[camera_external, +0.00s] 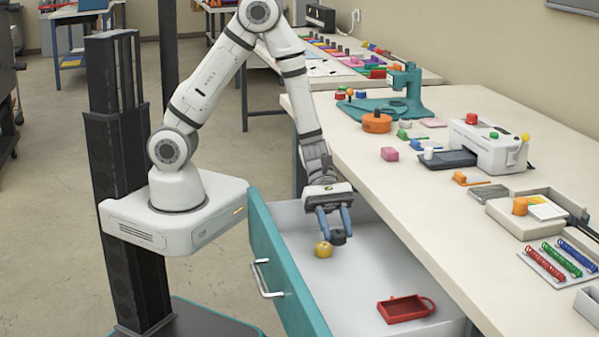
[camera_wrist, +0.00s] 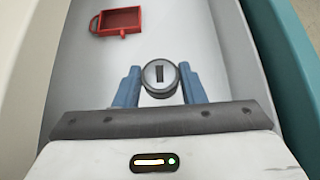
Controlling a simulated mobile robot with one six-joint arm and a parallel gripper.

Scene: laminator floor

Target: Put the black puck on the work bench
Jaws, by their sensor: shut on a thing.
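The black puck (camera_external: 338,238) is held between the blue fingers of my gripper (camera_external: 334,232), inside the open drawer. In the wrist view the puck (camera_wrist: 160,88) shows as a round dark-rimmed piece with a grey top and a dark slot, and the fingers of my gripper (camera_wrist: 159,74) are on either side of it. I cannot tell whether its underside touches the drawer floor. The work bench (camera_external: 440,200) is the long cream-topped table to the right of the drawer.
A yellow round piece (camera_external: 323,249) is close beside the puck in the drawer (camera_external: 355,275). A red tray (camera_external: 406,309) lies farther along; it also shows in the wrist view (camera_wrist: 118,20). The bench holds a teal press (camera_external: 405,95), a white machine (camera_external: 487,145) and several small parts.

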